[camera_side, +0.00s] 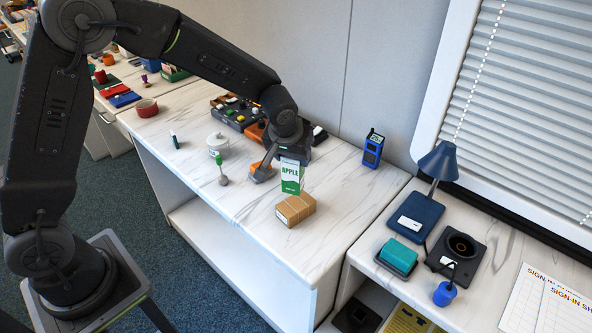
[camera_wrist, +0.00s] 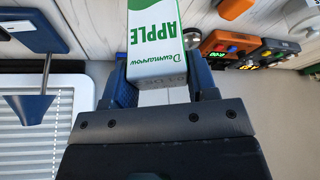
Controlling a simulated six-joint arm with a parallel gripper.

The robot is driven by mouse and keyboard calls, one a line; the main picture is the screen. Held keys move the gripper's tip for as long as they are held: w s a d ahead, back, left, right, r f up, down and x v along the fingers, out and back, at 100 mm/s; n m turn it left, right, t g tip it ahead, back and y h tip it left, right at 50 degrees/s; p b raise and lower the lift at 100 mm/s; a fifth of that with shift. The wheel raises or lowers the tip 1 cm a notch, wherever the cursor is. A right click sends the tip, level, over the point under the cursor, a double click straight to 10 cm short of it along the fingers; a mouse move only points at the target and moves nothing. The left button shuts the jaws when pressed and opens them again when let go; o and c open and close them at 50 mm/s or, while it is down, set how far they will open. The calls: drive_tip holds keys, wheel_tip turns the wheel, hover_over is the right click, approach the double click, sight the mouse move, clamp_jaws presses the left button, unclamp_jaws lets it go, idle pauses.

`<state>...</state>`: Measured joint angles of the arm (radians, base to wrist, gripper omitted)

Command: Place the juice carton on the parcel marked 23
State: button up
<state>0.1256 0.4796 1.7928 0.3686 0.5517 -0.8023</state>
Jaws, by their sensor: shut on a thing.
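The juice carton (camera_side: 291,178) is white and green with the word APPLE on it. It also fills the top middle of the wrist view (camera_wrist: 156,40). My gripper (camera_side: 287,160) is shut on the carton, with one blue finger on each side of it in the wrist view (camera_wrist: 160,80). The carton is upright in the side view, just behind a brown parcel (camera_side: 296,209) on the marble-topped counter. Whether the carton touches the counter is unclear. The parcel has a small pale label, too small to read. The parcel is not seen in the wrist view.
A white lidded pot (camera_side: 217,145), a green-handled tool (camera_side: 220,168) and an orange device (camera_side: 261,172) stand to the left. A blue device (camera_side: 373,149) stands at the back right. A blue lamp (camera_side: 438,162) is on the right counter. The counter (camera_side: 258,222) left of the parcel is clear.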

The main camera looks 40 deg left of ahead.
sight(296, 171)
drive_tip(key=shift+w+d+f, duration=0.15)
drive_tip(key=shift+d+f, duration=0.2)
drive_tip(key=shift+d, duration=0.05)
drive_tip(key=shift+f, duration=1.85)
drive_tip(key=shift+f, duration=0.2)
drive_tip(key=o, duration=1.3)
